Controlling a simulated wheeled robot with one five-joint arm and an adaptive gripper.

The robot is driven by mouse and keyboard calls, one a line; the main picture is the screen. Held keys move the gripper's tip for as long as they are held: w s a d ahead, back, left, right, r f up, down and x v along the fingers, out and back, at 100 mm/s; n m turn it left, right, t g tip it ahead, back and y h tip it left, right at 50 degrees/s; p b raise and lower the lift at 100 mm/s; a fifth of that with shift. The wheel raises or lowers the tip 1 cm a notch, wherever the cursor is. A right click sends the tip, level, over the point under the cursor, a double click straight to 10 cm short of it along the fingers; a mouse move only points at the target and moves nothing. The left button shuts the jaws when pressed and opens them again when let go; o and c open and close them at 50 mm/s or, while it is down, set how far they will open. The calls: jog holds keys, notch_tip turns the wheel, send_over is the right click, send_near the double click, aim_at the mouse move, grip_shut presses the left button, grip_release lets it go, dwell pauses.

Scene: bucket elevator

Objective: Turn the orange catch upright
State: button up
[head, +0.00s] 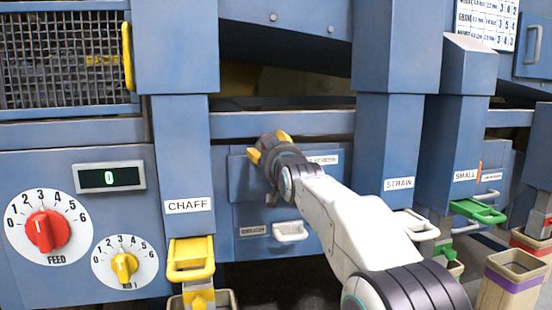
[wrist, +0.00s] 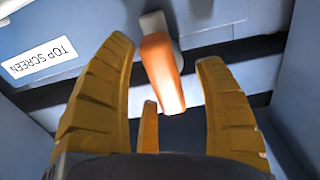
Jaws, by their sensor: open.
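The orange catch (wrist: 160,70) shows in the wrist view as a slanted bar on a pale mount, in front of a blue panel. It lies between the spread yellow fingers of my gripper (wrist: 166,52), with a gap visible on each side. Whether anything touches it is unclear. In the head view my gripper (head: 270,147) is at the blue drawer front in the middle and hides the catch. My gripper is open and holds nothing.
A label reading TOP SCREEN (wrist: 40,58) is upside down in the wrist view. A white handle (head: 290,231) sits lower on the panel. The CHAFF chute (head: 182,150) stands left and the STRAW chute (head: 388,140) right, flanking my arm.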

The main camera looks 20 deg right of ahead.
jog(key=s, duration=1.1)
jog(key=shift+s, duration=0.25)
jog(key=shift+a+r+p, duration=0.1)
jog(key=shift+p, duration=0.2)
jog(key=s+g+p, duration=1.4)
jog(key=s+p, duration=1.8)
jog(key=shift+s+f, duration=0.3)
jog(key=shift+a, duration=0.1)
